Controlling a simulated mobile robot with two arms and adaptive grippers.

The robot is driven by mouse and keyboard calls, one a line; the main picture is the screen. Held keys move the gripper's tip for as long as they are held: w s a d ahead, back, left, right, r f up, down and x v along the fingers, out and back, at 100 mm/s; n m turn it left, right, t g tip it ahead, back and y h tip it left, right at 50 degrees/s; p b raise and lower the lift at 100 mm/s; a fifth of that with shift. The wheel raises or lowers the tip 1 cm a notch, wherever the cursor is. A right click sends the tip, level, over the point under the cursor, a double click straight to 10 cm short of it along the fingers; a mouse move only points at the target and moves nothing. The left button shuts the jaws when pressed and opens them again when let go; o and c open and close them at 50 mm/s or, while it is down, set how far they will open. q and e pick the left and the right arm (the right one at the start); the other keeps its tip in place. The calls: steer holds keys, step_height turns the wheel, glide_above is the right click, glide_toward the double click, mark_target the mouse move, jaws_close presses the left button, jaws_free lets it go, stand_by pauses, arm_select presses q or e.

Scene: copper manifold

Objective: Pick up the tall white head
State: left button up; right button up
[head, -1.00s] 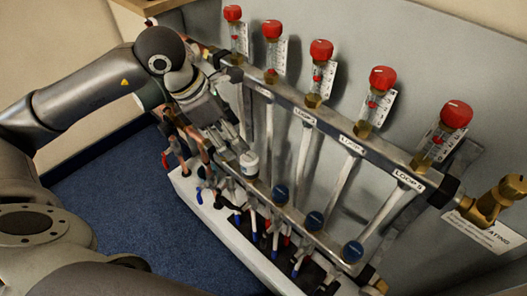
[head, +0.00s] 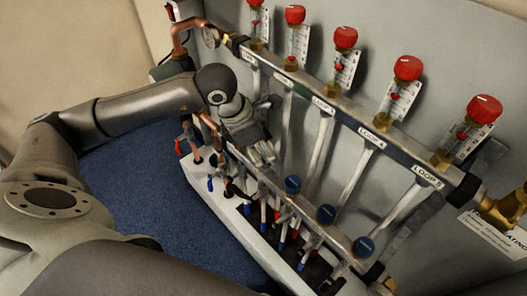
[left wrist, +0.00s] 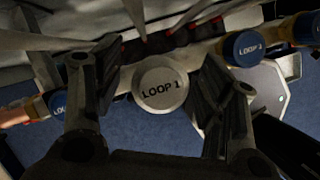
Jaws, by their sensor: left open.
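My left gripper (left wrist: 160,92) is open, with one finger on each side of the cap. I see a gap at both sides and no clear contact. In the head view my left gripper (head: 264,158) reaches down to the lower manifold bar, left of the nearest blue head. There it hides the white head. My right gripper is not in view.
Blue heads (head: 293,185) (head: 326,215) (head: 363,248) run along the lower bar to the right. In the wrist view a blue cap (left wrist: 243,48) sits close beyond the right finger. Red-capped flow meters (head: 345,38) line the upper bar. Blue floor (head: 150,220) is clear at left.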

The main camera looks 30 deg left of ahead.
arm_select(q)
steer(key=c, duration=1.1)
steer(key=shift+c, duration=0.3)
steer(key=shift+r, duration=0.2)
